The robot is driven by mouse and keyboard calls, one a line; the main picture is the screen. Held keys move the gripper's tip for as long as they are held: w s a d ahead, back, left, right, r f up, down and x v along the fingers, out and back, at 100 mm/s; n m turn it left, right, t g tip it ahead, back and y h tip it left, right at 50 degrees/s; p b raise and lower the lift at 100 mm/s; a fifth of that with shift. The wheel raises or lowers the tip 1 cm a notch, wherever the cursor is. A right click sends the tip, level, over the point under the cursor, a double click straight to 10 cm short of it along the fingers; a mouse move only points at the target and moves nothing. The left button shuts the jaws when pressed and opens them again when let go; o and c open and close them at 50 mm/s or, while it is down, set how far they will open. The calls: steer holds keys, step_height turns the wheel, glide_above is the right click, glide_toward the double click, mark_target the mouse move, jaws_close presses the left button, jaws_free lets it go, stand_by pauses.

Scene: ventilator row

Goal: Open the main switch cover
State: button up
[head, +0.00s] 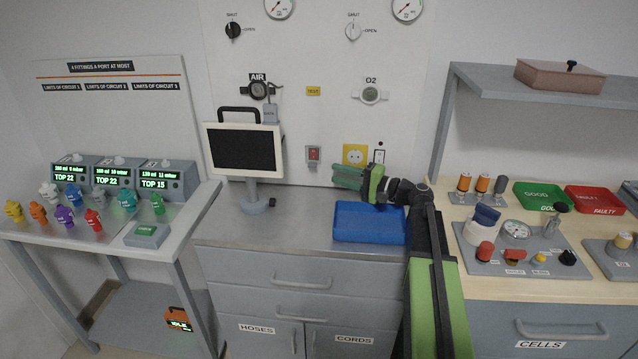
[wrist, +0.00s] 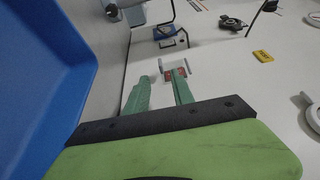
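A small grey box with a red switch (head: 313,156) is on the wall panel, left of a yellow socket. In the wrist view the red switch (wrist: 176,74) shows beyond my fingertips, with a pale frame around it. I cannot clearly make out whether its cover is closed. My gripper (head: 345,175) is to the right of and a little below the switch, above the blue bin. In the wrist view its green fingers (wrist: 162,84) are apart with nothing between them. They are short of the switch, with no contact visible.
A blue bin (head: 369,222) stands on the grey counter (head: 290,232) under my gripper. A monitor (head: 244,150) stands left of the switch. The yellow socket (head: 355,155) and a white switch plate (head: 379,154) are to its right. The counter between monitor and bin is mostly clear.

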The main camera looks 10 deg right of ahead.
mark_target(313, 156)
steer(key=p+x, duration=0.1)
steer(key=x, duration=0.6)
steer(key=shift+w+a, duration=0.2)
jaws_close()
